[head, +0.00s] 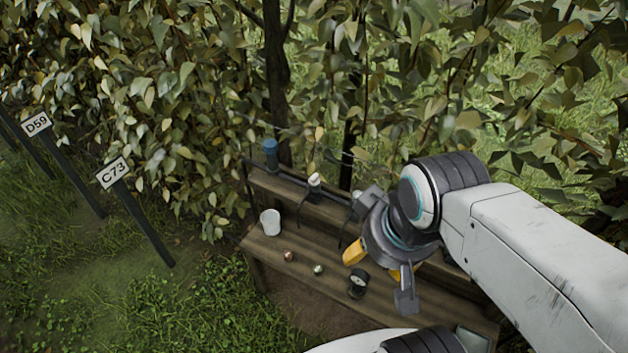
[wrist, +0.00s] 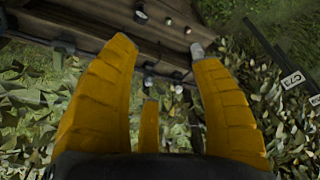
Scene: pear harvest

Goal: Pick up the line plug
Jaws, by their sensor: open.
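I cannot tell for sure which small item is the line plug. Two small round fittings, one reddish (head: 289,256) and one pale green-grey (head: 318,269), sit apart on the lower plank of the wooden bench (head: 275,245). A white-topped item (head: 314,183) stands on the raised back shelf. My gripper (head: 378,270) hangs above the right part of the bench, its yellow fingers spread and empty. In the wrist view the open fingers (wrist: 165,52) point towards the bench, and the two fittings show beyond the fingertips, the reddish one (wrist: 188,30) further right.
A white cup (head: 270,222) stands at the bench's left end, and a black round gauge (head: 358,282) nearer my gripper. A blue cylinder (head: 271,154) stands on the back shelf. Leafy trees crowd behind. Sign posts C73 (head: 113,173) and D59 (head: 37,124) stand left, with grass around.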

